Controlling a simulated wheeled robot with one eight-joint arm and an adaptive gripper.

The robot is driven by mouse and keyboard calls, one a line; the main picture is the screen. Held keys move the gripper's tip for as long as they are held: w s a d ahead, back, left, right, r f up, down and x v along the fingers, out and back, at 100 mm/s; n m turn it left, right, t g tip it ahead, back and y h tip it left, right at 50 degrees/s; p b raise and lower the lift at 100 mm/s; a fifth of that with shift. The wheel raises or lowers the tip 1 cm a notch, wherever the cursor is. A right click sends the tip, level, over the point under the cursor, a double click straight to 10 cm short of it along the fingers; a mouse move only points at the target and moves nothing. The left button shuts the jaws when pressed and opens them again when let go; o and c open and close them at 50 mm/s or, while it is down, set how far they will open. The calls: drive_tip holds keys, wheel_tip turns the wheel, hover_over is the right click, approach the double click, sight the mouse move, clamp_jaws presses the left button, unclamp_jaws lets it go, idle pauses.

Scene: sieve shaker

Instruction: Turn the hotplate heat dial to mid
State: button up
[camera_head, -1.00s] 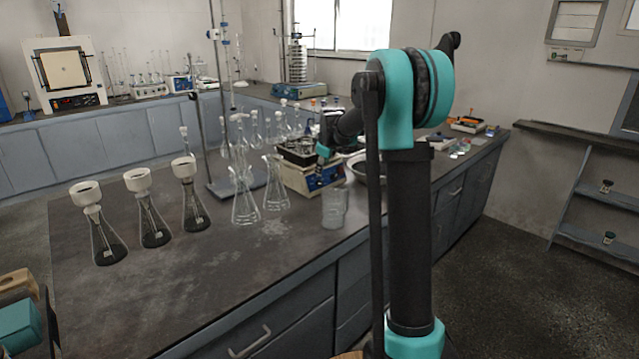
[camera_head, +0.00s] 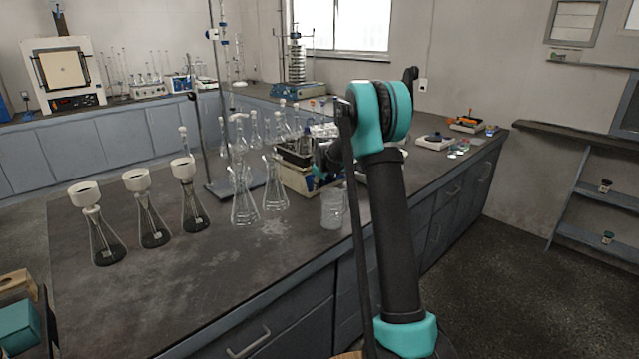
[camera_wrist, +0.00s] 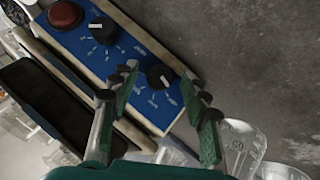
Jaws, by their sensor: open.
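The hotplate (camera_head: 296,181) is a cream box on the bench, partly hidden behind my arm and the glassware. In the wrist view its blue front panel (camera_wrist: 128,52) carries two black dials and a red round knob (camera_wrist: 64,14). One dial (camera_wrist: 103,29) sits clear of my fingers, near the red knob. The other dial (camera_wrist: 160,77) lies between my open fingertips, with a gap showing on both sides. I cannot read which dial is heat. My gripper (camera_wrist: 161,84) is open and empty in front of the panel. In the head view the gripper is mostly hidden by glassware and my arm.
A clear beaker (camera_head: 333,208) stands close in front of the hotplate; glassware also shows beside my right finger in the wrist view (camera_wrist: 242,143). Conical flasks (camera_head: 244,205) stand to the left. The bench (camera_head: 190,285) is bare in front.

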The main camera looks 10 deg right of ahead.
drive_tip(key=shift+c, duration=0.2)
clamp_jaws()
drive_tip(key=shift+m, duration=0.3)
drive_tip(key=shift+w+d+r+m+g+y, duration=0.1)
drive_tip(key=shift+w+d+m+g+y, duration=0.05)
drive_tip(key=shift+m+g+y, duration=0.4)
drive_tip(key=shift+w+d+m+g+y, duration=0.1)
drive_tip(key=shift+m+g+y, duration=0.35)
drive_tip(key=shift+m+y, duration=0.1)
drive_tip(key=m+y, duration=0.1)
drive_tip(key=m+g+y, duration=0.2)
drive_tip(key=shift+w+d, duration=0.1)
drive_tip(key=shift+d, duration=0.15)
drive_tip(key=m+y, duration=0.2)
drive_tip(key=m+g+y, duration=0.1)
drive_tip(key=shift+w+d+f+m+y, duration=0.1)
drive_tip(key=shift+d+f+m+y, duration=0.1)
drive_tip(key=shift+f+m+y, duration=0.1)
drive_tip(key=m+y, duration=0.2)
drive_tip(key=m, duration=0.1)
drive_tip(key=shift+d+f+y, duration=0.1)
drive_tip(key=shift+y, duration=0.3)
